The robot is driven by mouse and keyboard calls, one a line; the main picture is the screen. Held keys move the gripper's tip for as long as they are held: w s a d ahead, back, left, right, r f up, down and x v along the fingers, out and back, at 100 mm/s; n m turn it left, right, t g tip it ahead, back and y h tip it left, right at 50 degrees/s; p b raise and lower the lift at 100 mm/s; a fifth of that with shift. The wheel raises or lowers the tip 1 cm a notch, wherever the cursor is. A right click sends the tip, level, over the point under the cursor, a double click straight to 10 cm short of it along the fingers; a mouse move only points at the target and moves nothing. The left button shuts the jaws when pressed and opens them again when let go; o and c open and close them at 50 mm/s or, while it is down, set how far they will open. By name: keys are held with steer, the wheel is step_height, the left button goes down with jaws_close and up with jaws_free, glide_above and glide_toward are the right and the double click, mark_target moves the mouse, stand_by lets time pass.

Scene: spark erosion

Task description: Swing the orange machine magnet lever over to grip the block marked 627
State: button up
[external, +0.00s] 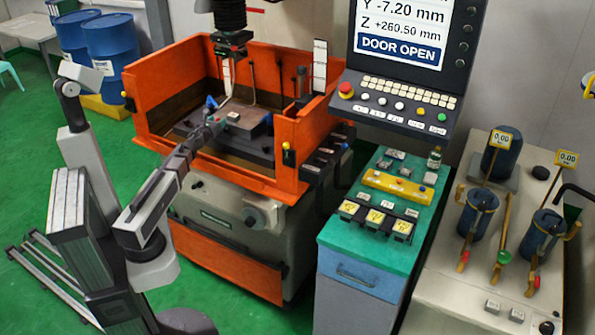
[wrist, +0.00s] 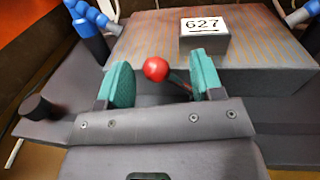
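In the wrist view, a lever with a red ball knob (wrist: 156,69) and a dark stem stands in front of the block. The stem runs from the knob down to the right. The block (wrist: 250,60) is grey with a faintly striped top, and a plate marked 627 (wrist: 203,25) stands on it. My gripper (wrist: 160,82) is open, its teal fingers on either side of the knob with gaps showing. In the external view, my gripper (external: 214,112) reaches over the tank wall of the orange machine (external: 160,90), beside the block (external: 252,118).
Blue nozzles (wrist: 92,15) stand at the block's left and right corners. A dark cylindrical post (wrist: 38,107) is at left in the wrist view. The machine head (external: 231,42) hangs above the tank. The orange front wall (external: 230,170) lies below my forearm.

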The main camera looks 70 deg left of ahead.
jaws_close()
stand_by(0.3)
